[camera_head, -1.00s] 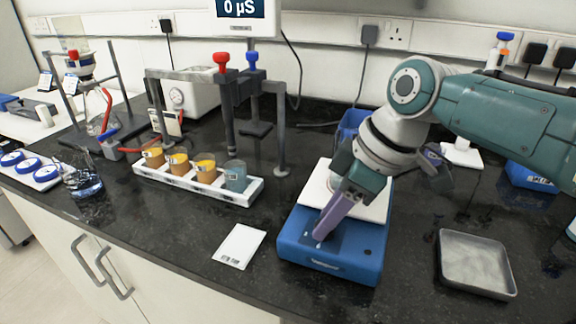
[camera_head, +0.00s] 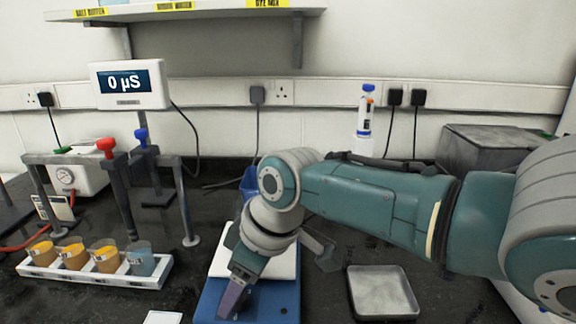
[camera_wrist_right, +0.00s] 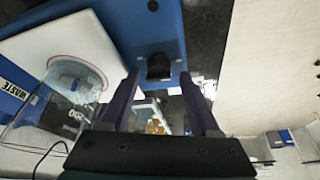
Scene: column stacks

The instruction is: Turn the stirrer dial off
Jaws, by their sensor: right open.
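The stirrer is a blue unit (camera_head: 276,303) with a white top plate (camera_head: 222,262), low in the middle of the head view. My right gripper (camera_head: 232,298) points down over its front part, and my arm hides much of it. In the right wrist view the black dial (camera_wrist_right: 158,67) sits on the blue housing (camera_wrist_right: 140,30). It shows between the tips of my open purple fingers (camera_wrist_right: 160,82), with nothing held. Whether a finger touches it I cannot tell. My left gripper is out of view.
A clear vessel (camera_wrist_right: 72,82) shows by the white plate in the wrist view. A rack (camera_head: 95,278) of several beakers stands left of the stirrer, and a metal tray (camera_head: 382,292) lies to the right. A white card (camera_head: 163,317) lies at the front.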

